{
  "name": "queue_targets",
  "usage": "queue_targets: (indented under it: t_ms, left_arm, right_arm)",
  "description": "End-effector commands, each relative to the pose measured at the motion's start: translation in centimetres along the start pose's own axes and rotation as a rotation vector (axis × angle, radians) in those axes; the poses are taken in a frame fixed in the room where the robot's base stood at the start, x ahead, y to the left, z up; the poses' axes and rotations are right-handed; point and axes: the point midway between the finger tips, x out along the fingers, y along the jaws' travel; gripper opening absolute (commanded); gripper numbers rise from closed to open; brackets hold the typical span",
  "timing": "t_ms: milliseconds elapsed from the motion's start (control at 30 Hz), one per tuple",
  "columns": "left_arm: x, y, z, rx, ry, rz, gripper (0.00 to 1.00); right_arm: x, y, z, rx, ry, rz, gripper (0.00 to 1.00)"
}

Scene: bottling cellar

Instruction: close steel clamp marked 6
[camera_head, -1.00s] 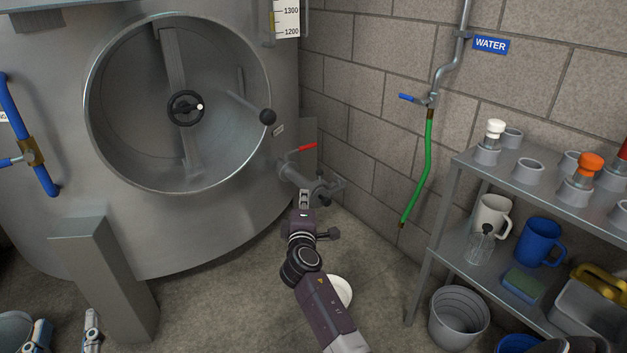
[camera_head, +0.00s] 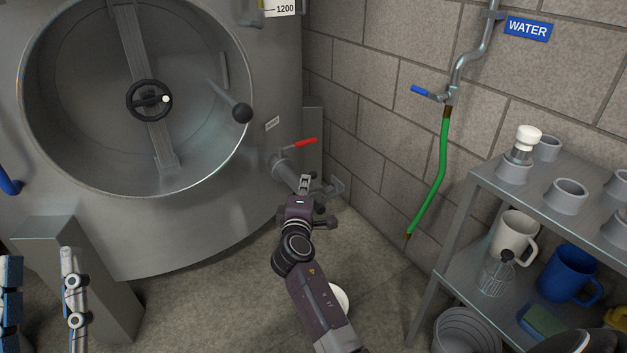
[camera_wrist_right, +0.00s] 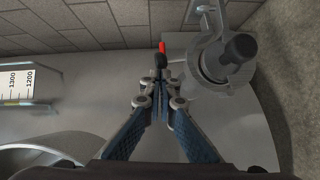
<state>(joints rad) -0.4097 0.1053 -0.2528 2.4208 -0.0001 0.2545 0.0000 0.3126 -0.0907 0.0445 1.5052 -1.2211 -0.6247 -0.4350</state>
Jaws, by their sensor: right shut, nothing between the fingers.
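A steel outlet pipe (camera_head: 287,174) with a red-handled valve (camera_head: 306,143) comes out of the tank's lower right side. In the right wrist view, a steel ring-like fitting (camera_wrist_right: 207,62) with a dark round end (camera_wrist_right: 240,47) sits right of my fingers. It looks like the clamp, but no number 6 is legible and I cannot tell whether it is open. My right gripper (camera_head: 305,180) is at the outlet and partly covers it; in the wrist view its fingertips (camera_wrist_right: 160,82) are together, empty, apart from the fitting. My left gripper (camera_head: 40,255) is open and empty at lower left.
A green hose (camera_head: 430,170) hangs on the wall. A shelf rack (camera_head: 482,200) with mugs stands at right. A white round thing (camera_head: 340,297) is on the floor.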

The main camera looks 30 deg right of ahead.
Motion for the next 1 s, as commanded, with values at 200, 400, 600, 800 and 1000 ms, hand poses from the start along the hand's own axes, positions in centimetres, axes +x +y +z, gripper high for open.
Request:
queue_targets:
  t_ms: [200, 400, 600, 800, 1000]
  left_arm:
    - [0.0, 0.0, -0.2, 0.000, 0.008, 0.000, 0.40]
    - [0.0, 0.0, -0.1, 0.000, 0.004, 0.000, 0.40]
    - [0.1, -0.1, 0.7, 0.002, -0.031, -0.001, 0.40]
    - [0.0, -0.1, 0.7, 0.002, -0.033, -0.002, 0.40]
    - [0.0, -0.1, 0.8, 0.001, -0.039, -0.002, 0.40]
  right_arm:
    - [-0.1, 0.0, -0.1, 0.000, 0.000, 0.000, 0.00]
    - [0.1, 0.0, 0.2, -0.001, -0.001, 0.000, 0.00]
    - [1.4, -0.2, 1.7, -0.001, -0.001, 0.000, 0.00]
    - [1.4, -0.1, 1.8, 0.000, -0.004, 0.003, 0.00]
    - [1.6, 0.2, 1.9, 0.000, -0.006, 0.005, 0.00]
